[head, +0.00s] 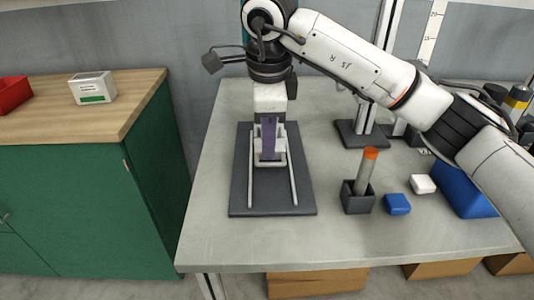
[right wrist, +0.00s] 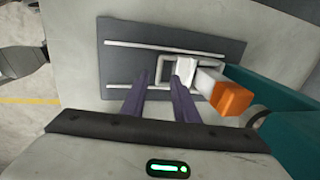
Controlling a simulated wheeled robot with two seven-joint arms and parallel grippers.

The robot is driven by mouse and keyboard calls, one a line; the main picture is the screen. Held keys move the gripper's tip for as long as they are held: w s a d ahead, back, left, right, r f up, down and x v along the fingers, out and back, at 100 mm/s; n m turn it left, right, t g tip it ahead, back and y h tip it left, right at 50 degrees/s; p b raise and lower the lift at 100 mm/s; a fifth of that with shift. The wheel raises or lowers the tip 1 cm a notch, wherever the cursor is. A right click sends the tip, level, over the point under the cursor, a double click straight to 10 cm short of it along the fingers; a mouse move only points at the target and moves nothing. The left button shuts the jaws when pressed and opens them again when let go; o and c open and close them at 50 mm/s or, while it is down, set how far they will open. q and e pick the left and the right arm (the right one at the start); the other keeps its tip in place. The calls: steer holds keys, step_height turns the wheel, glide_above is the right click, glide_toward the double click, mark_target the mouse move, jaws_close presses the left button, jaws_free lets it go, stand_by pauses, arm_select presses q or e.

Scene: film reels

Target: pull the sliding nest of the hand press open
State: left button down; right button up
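The hand press stands on a dark base plate (head: 240,190) with two pale rails. Its sliding nest (head: 270,163), a light square frame, sits between the rails toward the back; it also shows in the right wrist view (right wrist: 161,72). My right gripper (head: 268,138) points down over the nest. In the right wrist view its two purple fingers (right wrist: 163,82) are apart, one near the nest's opening and the other outside its left wall. I cannot tell whether they touch it. A white bar with an orange end (right wrist: 232,96) is beside the right finger. My left gripper is not in view.
Right of the press are a dark holder (head: 357,203) with an orange-topped cylinder (head: 366,173), a blue block (head: 397,204), a white block (head: 423,184) and a blue bin (head: 462,190). The grey table (head: 270,245) is clear in front. A green cabinet stands left.

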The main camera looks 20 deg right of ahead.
mark_target(267, 163)
steer(key=f, duration=0.2)
steer(key=w+f, duration=0.1)
steer(key=f, duration=0.2)
steer(key=shift+d+f, duration=0.1)
steer(key=shift+d, duration=0.05)
jaws_close()
stand_by(1.3)
